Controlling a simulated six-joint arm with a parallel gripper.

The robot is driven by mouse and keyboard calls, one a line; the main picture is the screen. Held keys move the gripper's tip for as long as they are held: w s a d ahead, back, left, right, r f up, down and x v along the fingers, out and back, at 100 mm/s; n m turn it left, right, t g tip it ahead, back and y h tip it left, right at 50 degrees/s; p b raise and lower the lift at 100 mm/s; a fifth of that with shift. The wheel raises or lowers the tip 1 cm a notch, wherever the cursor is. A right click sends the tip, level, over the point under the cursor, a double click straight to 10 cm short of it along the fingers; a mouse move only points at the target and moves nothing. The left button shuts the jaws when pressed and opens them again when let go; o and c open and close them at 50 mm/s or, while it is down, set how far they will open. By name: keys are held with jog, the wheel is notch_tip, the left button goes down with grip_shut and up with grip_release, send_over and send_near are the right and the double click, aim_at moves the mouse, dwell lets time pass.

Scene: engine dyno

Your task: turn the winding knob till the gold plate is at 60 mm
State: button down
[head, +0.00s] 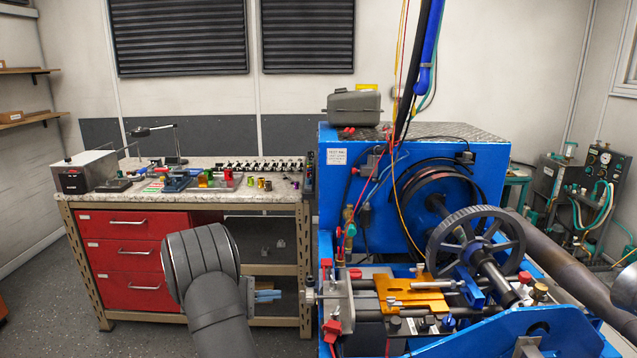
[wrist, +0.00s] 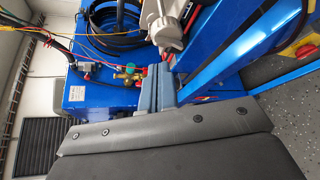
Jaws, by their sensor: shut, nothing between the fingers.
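The gold plate (head: 415,292) lies on the slide of the blue engine stand, right of centre in the head view. A small rounded grey part (head: 310,297), which looks like the winding knob, sticks out at the left end of that slide. In the wrist view a pale grey knob-like part (wrist: 163,32) shows beyond the fingers. My gripper (head: 281,295) is left of the knob with its blue-grey fingers pointing at it, a small gap between. The fingers (wrist: 162,78) are together and empty. No scale reading of the plate can be made out.
A large dark handwheel (head: 475,245) and shaft stand behind and right of the plate. Red clamps (head: 331,330) sit near the slide's left end. A workbench (head: 190,203) with red drawers stands at left. Cables (head: 400,100) hang above the blue stand.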

jog(key=s+d+f, duration=0.1)
jog(key=d+f, duration=0.1)
jog(key=d, duration=0.4)
jog(key=shift+s+f, duration=0.25)
jog(key=shift+s, duration=0.15)
dwell(0.4)
jog(key=shift+w, duration=0.6)
dwell(0.8)
jog(key=shift+w+r, duration=0.15)
jog(key=shift+r, duration=0.3)
dwell(0.4)
jog(key=shift+w+r, duration=0.4)
jog(key=shift+r, duration=0.1)
jog(key=shift+r, duration=0.1)
dwell(0.4)
